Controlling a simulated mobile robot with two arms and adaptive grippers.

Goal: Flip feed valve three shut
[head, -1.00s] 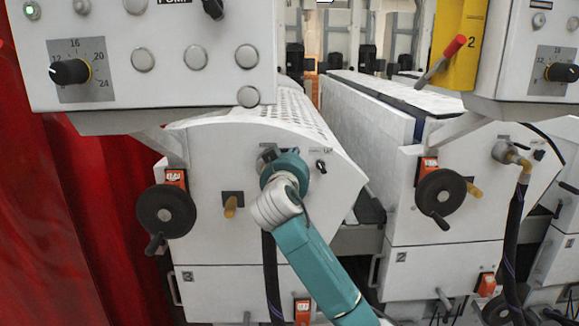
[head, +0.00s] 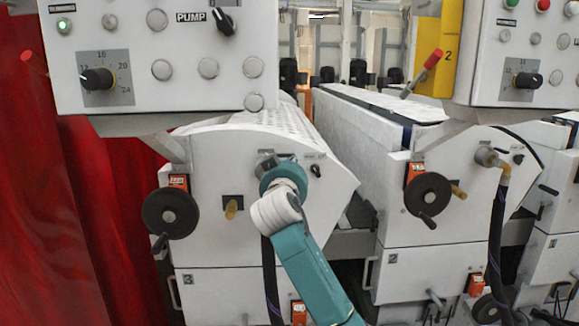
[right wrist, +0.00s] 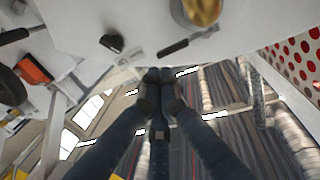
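Machine three is the white unit (head: 210,255) at left in the head view, marked with a small 3 plate (head: 187,279). My right gripper's fingers are hidden behind my teal wrist (head: 283,178), which covers the hose fitting area on its front. In the right wrist view a brass-coloured fitting (right wrist: 200,10) is at the top, with a black lever (right wrist: 187,42) just below it; this looks like the feed valve. My right gripper (right wrist: 157,75) has its dark fingertips together, below the lever in the picture, with nothing visible between them. I cannot tell if they touch the lever. My left gripper is not in view.
A black handwheel (head: 170,213), a brass knob (head: 231,207) and a small black switch (head: 316,170) surround the wrist. A dark hose (head: 268,270) hangs below it. The control panel (head: 150,95) overhangs above. Machine two (head: 425,255) stands at right, with its own hose fitting (head: 490,157).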

